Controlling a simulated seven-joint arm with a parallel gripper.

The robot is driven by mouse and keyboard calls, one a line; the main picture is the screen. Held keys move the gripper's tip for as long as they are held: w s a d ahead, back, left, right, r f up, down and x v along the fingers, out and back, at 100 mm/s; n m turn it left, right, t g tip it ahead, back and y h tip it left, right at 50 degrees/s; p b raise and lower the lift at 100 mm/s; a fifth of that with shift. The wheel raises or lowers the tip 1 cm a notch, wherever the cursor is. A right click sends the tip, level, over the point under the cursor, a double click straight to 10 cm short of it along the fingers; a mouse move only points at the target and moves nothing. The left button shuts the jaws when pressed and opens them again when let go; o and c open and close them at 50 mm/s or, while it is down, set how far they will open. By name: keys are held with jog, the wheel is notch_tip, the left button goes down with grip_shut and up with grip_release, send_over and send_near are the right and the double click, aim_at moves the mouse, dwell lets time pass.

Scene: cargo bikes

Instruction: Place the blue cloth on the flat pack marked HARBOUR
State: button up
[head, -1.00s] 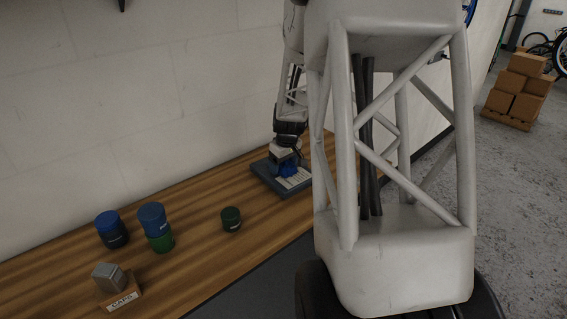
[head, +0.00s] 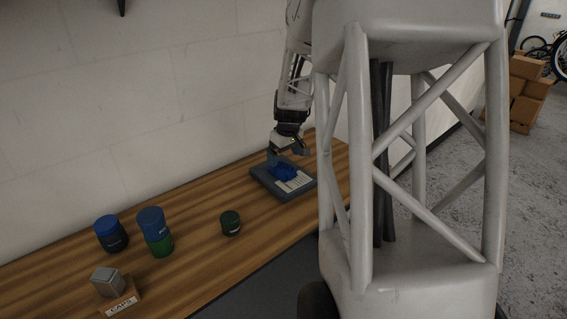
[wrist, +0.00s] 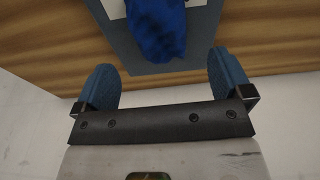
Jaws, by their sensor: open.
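The blue cloth (head: 285,173) lies crumpled on a grey-blue flat pack (head: 262,182) at the far end of the wooden bench. A white label shows on the pack beside the cloth, its writing too small to read. In the wrist view the cloth (wrist: 157,28) lies on the pack (wrist: 122,45), beyond the fingertips. My gripper (head: 287,157) is open, with its blue fingers apart. It is above the pack's wall-side edge, clear of the cloth. In the wrist view nothing is between the fingers of my gripper (wrist: 164,78).
On the bench (head: 190,210) stand a blue-topped dark tin (head: 111,234), a blue tin (head: 153,221) on a green tin (head: 161,245), and a dark green tin (head: 231,223). A grey block (head: 107,282) sits by a CAPS sign (head: 121,304). The wall runs close behind.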

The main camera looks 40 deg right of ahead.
aim_at(285, 169)
notch_tip(285, 169, up, 7)
jog(key=s, duration=0.1)
jog(key=shift+f, duration=0.15)
jog(key=shift+a, duration=0.1)
dwell(0.6)
jog(key=s+a+r, duration=0.2)
jog(key=s+a, duration=0.1)
jog(key=a, duration=0.5)
jog(key=s+a+r, duration=0.3)
jog(key=a, duration=0.5)
jog(key=s+a+r, duration=0.2)
jog(key=s+a, duration=0.1)
jog(key=a, duration=0.5)
jog(key=s+a+f, duration=0.1)
jog(key=s+a, duration=1.2)
jog(key=s, duration=0.3)
jog(key=shift+s+a+t, duration=0.2)
jog(key=shift+s+t, duration=0.15)
jog(key=shift+t, duration=0.05)
